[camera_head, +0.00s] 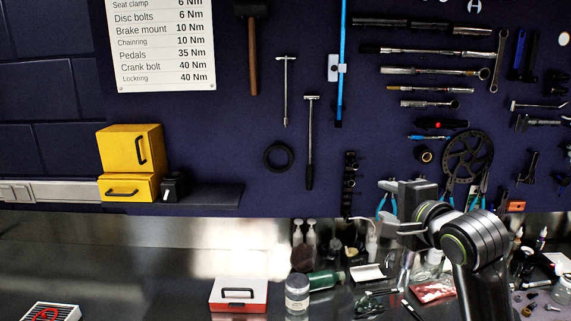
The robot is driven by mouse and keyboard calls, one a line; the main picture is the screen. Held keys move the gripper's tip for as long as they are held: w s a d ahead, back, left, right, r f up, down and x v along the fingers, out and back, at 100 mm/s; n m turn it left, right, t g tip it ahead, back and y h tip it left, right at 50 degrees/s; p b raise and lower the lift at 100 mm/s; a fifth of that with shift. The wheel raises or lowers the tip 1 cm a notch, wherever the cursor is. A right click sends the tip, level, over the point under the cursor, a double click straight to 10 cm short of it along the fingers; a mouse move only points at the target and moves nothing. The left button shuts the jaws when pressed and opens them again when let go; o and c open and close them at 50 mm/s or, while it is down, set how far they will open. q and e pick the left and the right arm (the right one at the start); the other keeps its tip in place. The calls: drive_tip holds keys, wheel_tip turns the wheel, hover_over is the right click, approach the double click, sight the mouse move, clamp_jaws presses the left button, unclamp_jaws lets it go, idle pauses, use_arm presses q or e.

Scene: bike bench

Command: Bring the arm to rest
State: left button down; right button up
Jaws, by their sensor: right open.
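My right arm comes up from the bottom right, with its dark rounded wrist joints raised above the bench. My right gripper (410,226) is at the end of it, in front of the lower part of the tool wall and above the cluttered back of the bench. Its jaws are open and I see nothing held in them. The fingers are small and partly lost against the clutter behind. My left gripper is not in view.
A red and white box (238,296) stands on the bench (150,265) beside a clear jar (297,294). A green bottle (326,280) lies behind. The bench's left middle is mostly clear.

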drive_tip(key=s+d+f+n+g+h, duration=0.25)
drive_tip(key=s+f, duration=0.35)
drive_tip(key=f, duration=0.7)
drive_tip(key=s+d+f+n+g+h, duration=0.15)
drive_tip(key=s+d+f+n, duration=0.35)
drive_tip(key=f, duration=0.7)
drive_tip(key=s+d+f+n+g+h, duration=0.1)
drive_tip(key=s+f+n+g, duration=0.1)
drive_tip(key=s+f, duration=0.5)
drive_tip(key=s+d+f+n+g, duration=0.1)
drive_tip(key=s+f+n+g, duration=0.2)
drive_tip(key=s, duration=0.9)
drive_tip(key=s+d+f+n+g+h, duration=0.1)
drive_tip(key=s+f+n+g, duration=0.1)
drive_tip(key=s+f, duration=0.5)
wheel_tip(320, 180, down, 23)
drive_tip(key=s+d+g+b, duration=0.1)
drive_tip(key=g, duration=0.1)
use_arm(q)
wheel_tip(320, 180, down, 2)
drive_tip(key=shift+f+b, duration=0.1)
drive_tip(key=shift+b, duration=0.45)
use_arm(e)
drive_tip(key=s+a+f+y, duration=0.1)
drive_tip(key=s+f, duration=1.4)
drive_tip(key=f, duration=0.2)
drive_tip(key=shift+s+g, duration=0.2)
drive_tip(key=shift+g, duration=0.2)
drive_tip(key=shift+f, duration=0.1)
